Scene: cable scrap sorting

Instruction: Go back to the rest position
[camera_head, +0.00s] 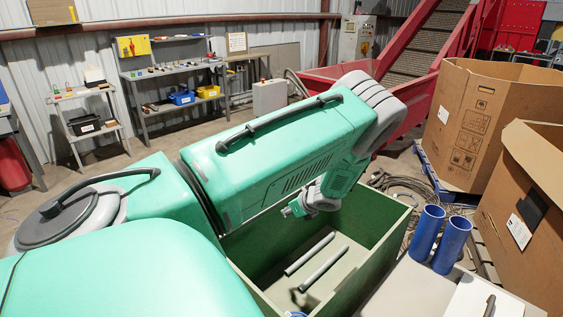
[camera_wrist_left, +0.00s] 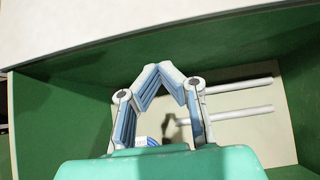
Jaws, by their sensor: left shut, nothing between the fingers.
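My left arm, green with grey joints, reaches across the head view from the left and bends down at its far end over a green open-topped bin (camera_head: 373,213). In the left wrist view my left gripper (camera_wrist_left: 160,69) is shut and empty, its two fingertips meeting in a peak, with the bin floor behind them. Two grey cable pieces lie side by side on the bin floor, one (camera_head: 309,253) behind the other (camera_head: 323,269). Both also show in the left wrist view to the right of the fingers. My right gripper is not in view.
Two blue cylinders (camera_head: 439,238) stand on a pale surface right of the bin. Large cardboard boxes (camera_head: 480,115) stand at the right, near loose cables (camera_head: 402,186). A red conveyor (camera_head: 425,55) rises behind. Shelves and a workbench line the back wall, with open floor before them.

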